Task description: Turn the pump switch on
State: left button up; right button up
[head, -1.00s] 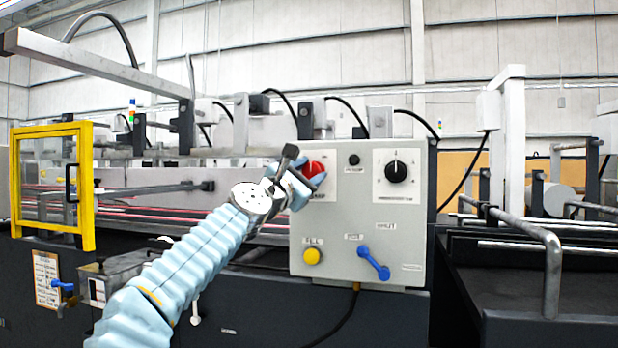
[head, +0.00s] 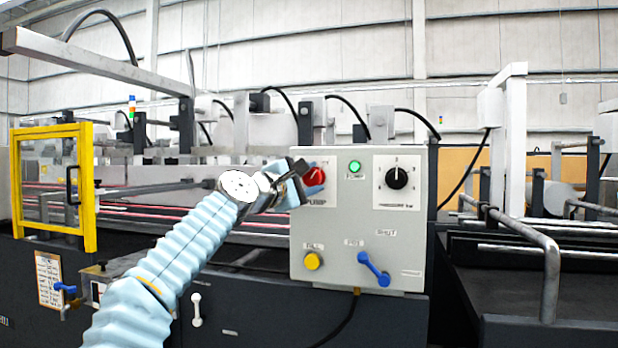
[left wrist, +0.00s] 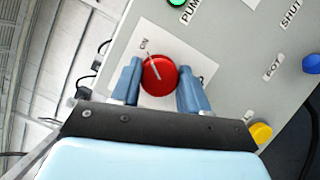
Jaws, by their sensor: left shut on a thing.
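The pump switch is a red round knob (head: 314,175) on the upper left of a grey control panel (head: 340,230). In the left wrist view the red knob (left wrist: 159,75) has a pale pointer line that tilts toward the "ON" mark. My left gripper (head: 310,178) reaches it from the left and is shut on the knob, with one blue finger on each side in the left wrist view. A round pump lamp (head: 354,167) right of the knob glows green. Part of the knob's plate is hidden by the gripper. My right gripper is not in view.
The panel also carries a black dial (head: 397,178), a yellow button (head: 313,261) and a blue lever (head: 374,268). A yellow-framed guard (head: 88,190) stands at the left. A metal rail (head: 552,270) juts out at the right.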

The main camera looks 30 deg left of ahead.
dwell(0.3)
pick_arm(q)
jog(key=o, duration=1)
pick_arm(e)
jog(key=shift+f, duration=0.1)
pick_arm(q)
jog(key=shift+s+a+f+b, duration=0.1)
jog(key=shift+s+f+b, duration=0.05)
jog(key=shift+s+b, duration=0.25)
jog(key=s+b, duration=0.1)
jog(key=s, duration=0.3)
jog(key=s+a+f+b, duration=0.1)
jog(key=s+b, duration=0.1)
jog(key=s, duration=0.2)
jog(key=s+b, duration=0.1)
jog(key=s, duration=0.3)
jog(key=shift+s+a+f+b, duration=0.25)
jog(key=shift+s+a+b, duration=0.1)
jog(key=shift+s+b, duration=0.05)
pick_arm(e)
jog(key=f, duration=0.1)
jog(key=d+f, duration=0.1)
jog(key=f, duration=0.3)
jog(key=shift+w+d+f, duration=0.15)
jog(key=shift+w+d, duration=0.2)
